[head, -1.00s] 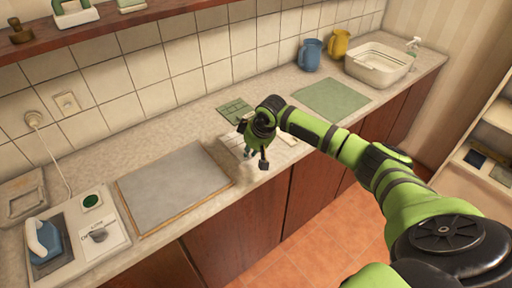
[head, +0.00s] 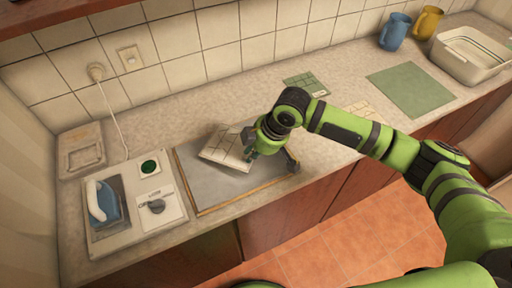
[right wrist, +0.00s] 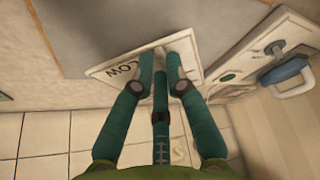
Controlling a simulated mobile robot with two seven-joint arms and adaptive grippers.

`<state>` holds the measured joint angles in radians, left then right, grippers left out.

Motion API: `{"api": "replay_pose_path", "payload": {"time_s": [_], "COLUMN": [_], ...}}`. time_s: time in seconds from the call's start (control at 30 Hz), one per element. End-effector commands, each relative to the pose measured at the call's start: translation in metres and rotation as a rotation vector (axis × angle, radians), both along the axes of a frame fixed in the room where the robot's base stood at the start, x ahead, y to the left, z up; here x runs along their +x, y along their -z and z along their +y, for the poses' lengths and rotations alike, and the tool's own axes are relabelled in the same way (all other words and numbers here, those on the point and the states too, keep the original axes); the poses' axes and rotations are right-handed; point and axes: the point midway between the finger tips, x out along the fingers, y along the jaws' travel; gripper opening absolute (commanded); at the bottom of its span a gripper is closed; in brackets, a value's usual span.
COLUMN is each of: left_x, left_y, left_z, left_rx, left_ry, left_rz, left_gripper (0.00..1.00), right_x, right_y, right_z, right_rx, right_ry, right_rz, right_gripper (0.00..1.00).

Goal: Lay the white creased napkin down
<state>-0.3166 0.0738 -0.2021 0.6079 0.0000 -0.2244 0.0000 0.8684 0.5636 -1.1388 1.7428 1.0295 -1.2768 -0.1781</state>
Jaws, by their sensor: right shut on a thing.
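The white creased napkin (head: 224,145), with thin dark lines, is held at its right edge by my right gripper (head: 262,152). It appears tilted over the back part of the grey pad (head: 232,192); whether it touches the pad I cannot tell. In the right wrist view my gripper (right wrist: 161,62) has its green fingers closed on the napkin (right wrist: 112,72), which shows dark printed letters. The fingers hide part of the napkin. My left gripper is not in view.
A blue iron (head: 104,203) stands on a panel left of the pad. A green folded cloth (head: 303,84), a pale cloth (head: 358,108) and a green mat (head: 412,90) lie to the right. Blue (head: 394,32) and yellow (head: 427,22) jugs and a white basin (head: 470,55) stand farther right.

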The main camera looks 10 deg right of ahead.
Motion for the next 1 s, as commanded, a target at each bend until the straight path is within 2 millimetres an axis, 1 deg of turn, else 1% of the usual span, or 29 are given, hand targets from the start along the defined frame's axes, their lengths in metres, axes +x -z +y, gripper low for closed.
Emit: {"api": "replay_pose_path", "payload": {"time_s": [0.13,0.23,0.33,0.43,0.57,0.8,1.0], "left_x": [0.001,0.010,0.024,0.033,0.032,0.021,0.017], "left_y": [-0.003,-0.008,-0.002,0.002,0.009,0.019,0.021], "left_z": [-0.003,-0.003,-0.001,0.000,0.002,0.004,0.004], "left_rx": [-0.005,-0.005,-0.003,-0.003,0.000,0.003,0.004], "left_ry": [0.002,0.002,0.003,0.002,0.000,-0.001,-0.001], "left_rz": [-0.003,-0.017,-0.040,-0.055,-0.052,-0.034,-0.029], "left_gripper": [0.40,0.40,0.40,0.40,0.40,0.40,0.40], "right_x": [0.000,-0.001,0.000,0.000,-0.001,0.000,0.000], "right_y": [-0.001,-0.002,0.009,0.018,0.031,0.050,0.054], "right_z": [0.000,0.000,0.000,0.000,0.000,0.000,0.000], "right_rx": [-0.005,-0.013,-0.013,-0.011,-0.011,-0.011,-0.011], "right_ry": [-0.018,-0.055,-0.050,-0.049,-0.049,-0.049,-0.049], "right_rz": [-0.010,-0.027,-0.026,-0.026,-0.025,-0.026,-0.027], "right_gripper": [0.00,0.00,0.00,0.00,0.00,0.00,0.00]}}
